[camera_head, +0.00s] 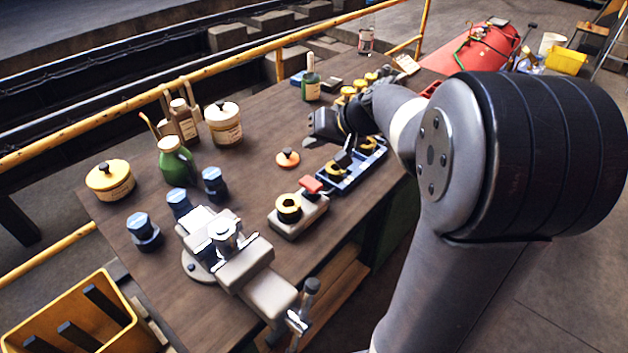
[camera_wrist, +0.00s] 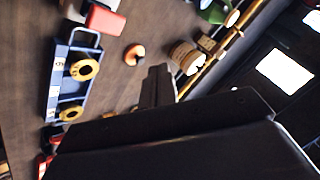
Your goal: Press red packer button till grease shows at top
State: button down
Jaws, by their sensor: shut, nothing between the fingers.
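The packer (camera_head: 305,214) is a grey block on the wooden bench, with a red button (camera_head: 311,184) on its far end and a yellow ring with a dark centre (camera_head: 289,205) on its near end. No grease can be made out at the ring's top. The red button also shows at the top left of the wrist view (camera_wrist: 105,18); the ring is out of that view. My gripper (camera_head: 312,139) is shut and empty above the bench, beyond the packer and apart from it. Its closed fingers show in the wrist view (camera_wrist: 159,74).
A blue tray (camera_head: 343,184) with yellow rings lies right of the packer. An orange knobbed disc (camera_head: 287,160) sits beyond it. A vise (camera_head: 245,265) stands at the near left. Blue-capped pots, a green can (camera_head: 175,166) and a cream tub (camera_head: 223,127) stand left and behind.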

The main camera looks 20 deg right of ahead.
jog(key=shift+f, duration=0.1)
jog(key=b, duration=0.5)
send_over(310, 182)
jog(key=s, duration=0.1)
jog(key=f, duration=0.5)
jog(key=d+f, duration=0.1)
jog(key=f, duration=0.1)
jog(key=shift+f, duration=0.3)
jog(key=shift+a+f+b, duration=0.1)
jog(key=shift+f+b, duration=0.45)
jog(key=shift+b, duration=0.1)
jog(key=shift+f, duration=0.1)
dwell(0.5)
jog(key=shift+f+b, duration=0.3)
jog(key=shift+b, duration=0.35)
jog(key=shift+s+f+b, duration=0.1)
jog(key=shift+f+b, duration=1)
dwell(0.8)
jog(key=shift+r, duration=0.1)
jog(key=shift+r+p, duration=0.95)
jog(key=shift+r, duration=0.45)
